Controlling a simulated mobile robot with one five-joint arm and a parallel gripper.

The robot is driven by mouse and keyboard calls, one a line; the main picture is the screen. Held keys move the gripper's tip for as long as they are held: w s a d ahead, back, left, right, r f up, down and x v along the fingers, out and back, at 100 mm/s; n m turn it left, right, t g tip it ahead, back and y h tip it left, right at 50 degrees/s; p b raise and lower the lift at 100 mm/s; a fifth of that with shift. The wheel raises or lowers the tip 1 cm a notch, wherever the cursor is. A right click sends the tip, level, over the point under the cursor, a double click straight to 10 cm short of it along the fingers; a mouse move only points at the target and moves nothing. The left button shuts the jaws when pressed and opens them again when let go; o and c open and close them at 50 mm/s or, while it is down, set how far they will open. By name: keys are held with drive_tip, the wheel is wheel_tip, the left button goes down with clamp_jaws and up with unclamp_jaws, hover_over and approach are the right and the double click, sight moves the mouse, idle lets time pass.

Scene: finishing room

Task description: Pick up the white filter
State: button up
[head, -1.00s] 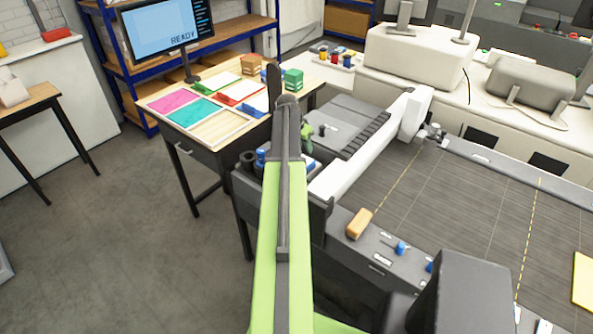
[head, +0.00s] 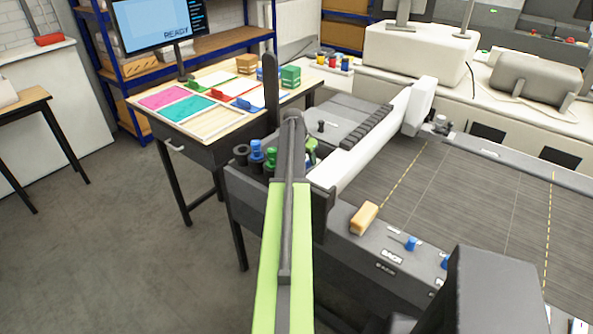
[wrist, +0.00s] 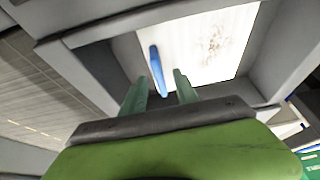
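The white filter (wrist: 210,50) shows in the wrist view as a flat white panel with brownish specks, set in a grey recess. A blue tab (wrist: 156,70) stands on its left part. My gripper (wrist: 159,84) is open, with its two green fingers pointing at the panel. The blue tab is ahead of and roughly between the fingertips, and no grip on it shows. In the head view my arm hides most of the area around its end, and I cannot make out the filter there.
Grey walls of the recess (wrist: 262,45) flank the panel. In the head view a cutting machine bed (head: 440,215) lies right, with a wood-coloured block (head: 364,218) on its front edge. A work table (head: 215,125) with coloured sheets stands behind left. Open floor (head: 110,250) lies left.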

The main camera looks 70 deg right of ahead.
drive_tip(key=shift+b+x, duration=0.4)
drive_tip(key=shift+x, duration=0.7)
drive_tip(key=shift+a+r, duration=0.1)
clamp_jaws()
idle(0.4)
